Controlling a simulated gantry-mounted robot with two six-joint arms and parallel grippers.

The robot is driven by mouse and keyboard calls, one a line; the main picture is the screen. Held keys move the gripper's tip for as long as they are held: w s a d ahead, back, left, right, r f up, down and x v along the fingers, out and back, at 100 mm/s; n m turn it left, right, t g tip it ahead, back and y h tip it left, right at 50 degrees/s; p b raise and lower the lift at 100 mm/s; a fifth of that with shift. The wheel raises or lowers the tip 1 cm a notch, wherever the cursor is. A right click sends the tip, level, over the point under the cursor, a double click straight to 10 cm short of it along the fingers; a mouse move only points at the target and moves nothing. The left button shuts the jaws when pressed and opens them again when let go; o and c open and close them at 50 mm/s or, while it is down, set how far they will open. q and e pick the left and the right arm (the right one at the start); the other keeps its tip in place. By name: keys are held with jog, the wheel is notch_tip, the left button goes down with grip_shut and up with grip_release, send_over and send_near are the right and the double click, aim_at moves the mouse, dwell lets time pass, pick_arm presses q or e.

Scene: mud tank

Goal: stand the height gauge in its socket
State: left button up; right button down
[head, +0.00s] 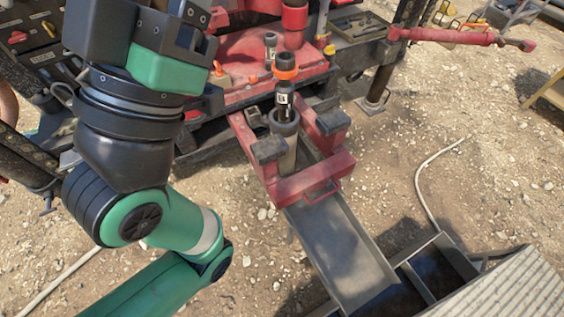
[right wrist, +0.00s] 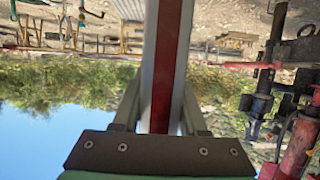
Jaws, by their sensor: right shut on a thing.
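In the right wrist view, my right gripper (right wrist: 158,112) is shut on a long, straight bar, pale with a dark red stripe, which I take to be the height gauge (right wrist: 163,60). The bar runs out of the top of that view, so its far end is hidden. Neither this gripper nor the bar shows in the head view. There, my left gripper (head: 172,38) is at the upper left, its fingers not clear. A grey upright sleeve (head: 283,150) stands inside a red frame, holding a black cylinder with an orange collar (head: 285,74). I cannot tell whether it is the gauge's socket.
The red frame (head: 315,180) sits above a grey sloping chute (head: 343,250). Red machinery (head: 250,50) stands behind it, and a red bar (head: 450,37) reaches right. A pale hose (head: 422,190) lies on stony ground. A ribbed grey panel (head: 510,290) fills the lower right corner.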

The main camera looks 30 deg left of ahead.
jog(key=shift+w+a+r, duration=0.1)
dwell(0.5)
jog(key=w+a+n+t+y, duration=0.1)
jog(key=w+a+n+y, duration=0.4)
jog(key=w+a, duration=0.45)
jog(key=w+a+n+y, duration=0.4)
jog(key=w+a+y, duration=0.2)
jog(key=a, duration=0.7)
jog(key=d+r+m+h+p, duration=0.1)
jog(key=d+r+h+p, duration=0.1)
jog(key=r+p, duration=1.3)
jog(key=d+r+m+h+p, duration=0.1)
jog(key=d+r+h+p, duration=0.1)
jog(key=r+p, duration=1.3)
jog(key=p, duration=0.7)
jog(key=shift+s+r+m+t, duration=0.2)
jog(key=shift+s+m+t, duration=0.15)
jog(key=shift+m+t, duration=0.05)
jog(key=shift+d, duration=0.15)
